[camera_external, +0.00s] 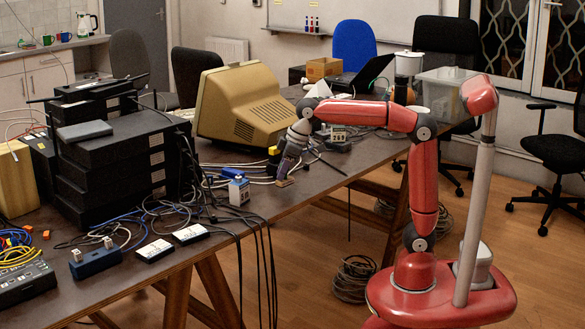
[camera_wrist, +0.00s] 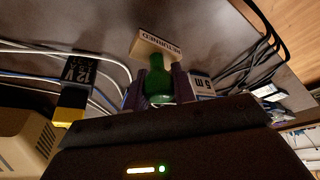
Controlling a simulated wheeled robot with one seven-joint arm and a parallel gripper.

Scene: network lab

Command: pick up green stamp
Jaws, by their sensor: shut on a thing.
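The green stamp (camera_wrist: 158,80) has a green handle and a cream block base lettered "RETURNED", at the top middle of the wrist view. My gripper (camera_wrist: 157,92) is shut on the green handle, with one dark finger on each side. In the external view my gripper (camera_external: 283,170) points down over the table (camera_external: 325,186), in front of the beige monitor. The stamp's cream base (camera_external: 284,183) shows just below the fingertips, at or close to the tabletop; I cannot tell if it touches. The handle is mostly hidden there.
A blue and white box (camera_external: 239,191) stands left of my gripper. A black and yellow 12V adapter (camera_wrist: 74,100) and loose cables lie close by. The beige monitor (camera_external: 243,104) stands behind. Bare tabletop lies toward the front edge.

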